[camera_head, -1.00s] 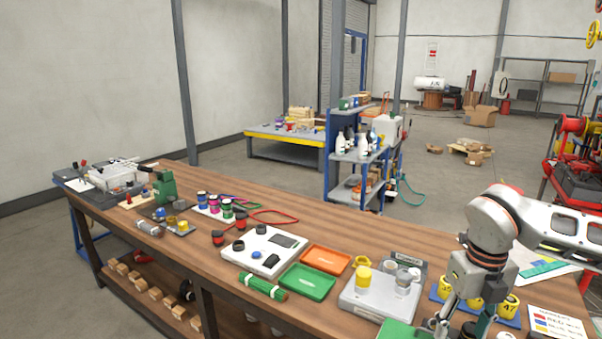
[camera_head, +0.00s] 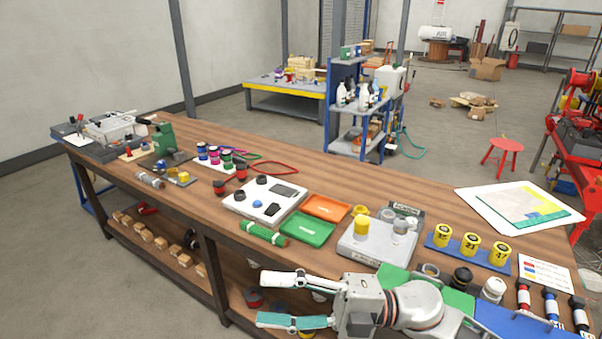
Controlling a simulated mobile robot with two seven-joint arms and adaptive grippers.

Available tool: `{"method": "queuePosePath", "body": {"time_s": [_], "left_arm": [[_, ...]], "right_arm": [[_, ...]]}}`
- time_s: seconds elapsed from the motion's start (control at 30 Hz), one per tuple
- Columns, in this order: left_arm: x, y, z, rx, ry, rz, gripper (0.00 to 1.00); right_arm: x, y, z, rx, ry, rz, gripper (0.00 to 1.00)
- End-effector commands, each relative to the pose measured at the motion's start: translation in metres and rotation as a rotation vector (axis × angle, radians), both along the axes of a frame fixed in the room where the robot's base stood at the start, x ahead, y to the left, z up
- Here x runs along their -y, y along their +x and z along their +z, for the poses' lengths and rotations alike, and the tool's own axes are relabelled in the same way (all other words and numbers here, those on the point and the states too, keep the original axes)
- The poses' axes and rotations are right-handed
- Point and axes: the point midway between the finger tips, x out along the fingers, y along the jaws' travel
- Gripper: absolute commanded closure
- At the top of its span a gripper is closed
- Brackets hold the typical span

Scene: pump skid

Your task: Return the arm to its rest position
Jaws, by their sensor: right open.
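My right gripper (camera_head: 263,298) is open and empty, its two fingers spread and pointing left. It shows in front of the workbench's (camera_head: 207,222) near edge, low in the head view. My right arm lies folded along the bottom right and covers part of the bench front. My left gripper is out of view.
Near my right arm are a grey scale-like tray (camera_head: 352,252) with a yellow cup (camera_head: 362,230), a green tray (camera_head: 307,229), an orange tray (camera_head: 326,208) and a blue rack (camera_head: 441,243) of yellow cylinders. Striped tools (camera_head: 551,306) lie at the right.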

Motion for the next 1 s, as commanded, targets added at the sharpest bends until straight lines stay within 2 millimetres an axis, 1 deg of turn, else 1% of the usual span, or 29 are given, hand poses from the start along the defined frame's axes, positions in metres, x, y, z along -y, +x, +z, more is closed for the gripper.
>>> {"method": "queuePosePath", "body": {"time_s": [0.03,0.07,0.13,0.17,0.23,0.27,0.3,0.37,0.4,0.47,0.5,0.57,0.6,0.63,0.67,0.7,0.77,0.8,0.9,1.0], "left_arm": [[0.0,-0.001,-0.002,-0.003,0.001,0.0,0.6],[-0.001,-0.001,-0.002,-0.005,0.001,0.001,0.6],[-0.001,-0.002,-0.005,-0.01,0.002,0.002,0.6],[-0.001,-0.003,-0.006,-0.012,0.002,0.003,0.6],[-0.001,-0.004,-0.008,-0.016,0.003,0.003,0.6],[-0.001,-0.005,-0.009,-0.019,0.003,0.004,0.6],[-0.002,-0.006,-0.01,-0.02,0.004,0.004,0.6],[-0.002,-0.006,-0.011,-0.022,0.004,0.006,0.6],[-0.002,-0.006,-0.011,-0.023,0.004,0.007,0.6],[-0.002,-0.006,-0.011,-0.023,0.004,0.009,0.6],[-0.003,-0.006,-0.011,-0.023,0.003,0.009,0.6],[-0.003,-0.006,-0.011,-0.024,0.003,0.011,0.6],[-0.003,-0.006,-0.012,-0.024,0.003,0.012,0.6],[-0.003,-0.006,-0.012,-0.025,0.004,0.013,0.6],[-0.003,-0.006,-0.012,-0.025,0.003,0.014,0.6],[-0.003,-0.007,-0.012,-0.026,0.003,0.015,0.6],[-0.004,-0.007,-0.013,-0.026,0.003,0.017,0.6],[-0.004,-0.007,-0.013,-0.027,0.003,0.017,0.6],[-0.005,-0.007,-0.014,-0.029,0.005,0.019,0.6],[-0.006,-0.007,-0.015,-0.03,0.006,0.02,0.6]], "right_arm": [[0.002,0.01,0.001,-0.077,0.076,-0.075,0.48],[0.006,0.017,0.001,-0.118,0.115,-0.125,0.48],[0.018,0.037,-0.004,-0.221,0.197,-0.242,0.48],[0.024,0.045,-0.009,-0.269,0.229,-0.294,0.48],[0.044,0.063,-0.026,-0.383,0.291,-0.421,0.48],[0.054,0.07,-0.036,-0.434,0.311,-0.477,0.48],[0.068,0.077,-0.052,-0.504,0.337,-0.551,0.48],[0.09,0.085,-0.081,-0.613,0.365,-0.664,0.48],[0.107,0.088,-0.103,-0.687,0.378,-0.74,0.48],[0.13,0.086,-0.138,-0.796,0.387,-0.847,0.48],[0.145,0.082,-0.161,-0.864,0.389,-0.911,0.48],[0.166,0.072,-0.196,-0.964,0.385,-1.003,0.48],[0.179,0.063,-0.219,-1.028,0.378,-1.059,0.48],[0.188,0.055,-0.236,-1.075,0.372,-1.101,0.48],[0.197,0.045,-0.252,-1.121,0.365,-1.14,0.48],[0.209,0.032,-0.273,-1.181,0.353,-1.19,0.48],[0.224,0.011,-0.301,-1.264,0.333,-1.256,0.48],[0.233,-0.003,-0.318,-1.315,0.322,-1.295,0.48],[0.249,-0.036,-0.35,-1.419,0.29,-1.371,0.48],[0.259,-0.059,-0.37,-1.487,0.268,-1.417,0.48]]}}
